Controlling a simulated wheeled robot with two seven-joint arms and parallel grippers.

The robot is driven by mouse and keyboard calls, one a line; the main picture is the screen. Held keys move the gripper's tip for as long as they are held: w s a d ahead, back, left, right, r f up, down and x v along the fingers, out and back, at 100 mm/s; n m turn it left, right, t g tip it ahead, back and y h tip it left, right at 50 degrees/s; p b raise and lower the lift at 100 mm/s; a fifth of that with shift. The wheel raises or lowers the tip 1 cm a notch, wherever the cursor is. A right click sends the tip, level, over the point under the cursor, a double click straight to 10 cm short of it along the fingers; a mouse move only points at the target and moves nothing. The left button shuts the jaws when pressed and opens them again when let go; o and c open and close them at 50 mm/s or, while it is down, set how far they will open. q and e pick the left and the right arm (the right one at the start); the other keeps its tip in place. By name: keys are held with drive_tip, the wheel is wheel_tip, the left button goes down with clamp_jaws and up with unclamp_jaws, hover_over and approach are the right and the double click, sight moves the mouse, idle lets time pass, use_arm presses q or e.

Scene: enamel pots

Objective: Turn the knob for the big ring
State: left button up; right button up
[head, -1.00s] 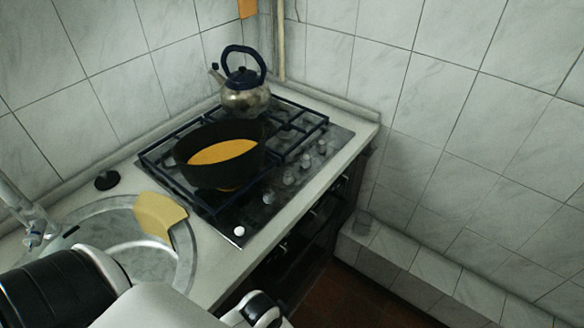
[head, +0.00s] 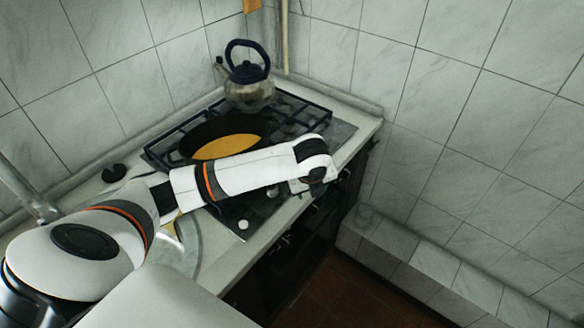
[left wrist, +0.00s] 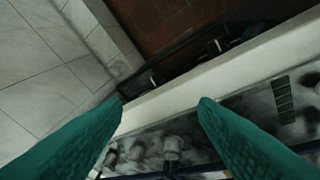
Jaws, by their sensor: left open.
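The hob (head: 342,132) is set in a pale worktop, with a row of knobs along its front side. One white knob (head: 243,225) shows at the near end in the head view; my left arm hides most of the others. In the left wrist view several pale knobs show, one (left wrist: 172,146) below and between the fingertips. I cannot tell which knob serves the big ring. My left gripper (left wrist: 162,103) has green fingers, open and empty, above the worktop's front edge. In the head view its fingers are hidden by the arm. My right gripper is not in view.
A dark pot (head: 190,137) with a yellow-orange inside stands on the hob grate. A kettle (head: 248,92) with a dark blue handle stands behind it. Tiled walls (head: 430,70) close off the back and right. A low tiled ledge (head: 430,262) runs along the right floor.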

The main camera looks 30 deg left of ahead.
use_arm(q)
drive_tip(key=w+a+r+m+y, duration=0.15)
drive_tip(key=w+a+r, duration=0.3)
drive_tip(key=a, duration=0.45)
drive_tip(key=shift+m, duration=0.45)
drive_tip(key=p+x, duration=0.2)
drive_tip(key=x, duration=0.9)
drive_tip(key=shift+s+d+f, duration=0.1)
drive_tip(key=shift+d+f, duration=0.05)
drive_tip(key=shift+f, duration=0.1)
drive_tip(key=c, duration=1)
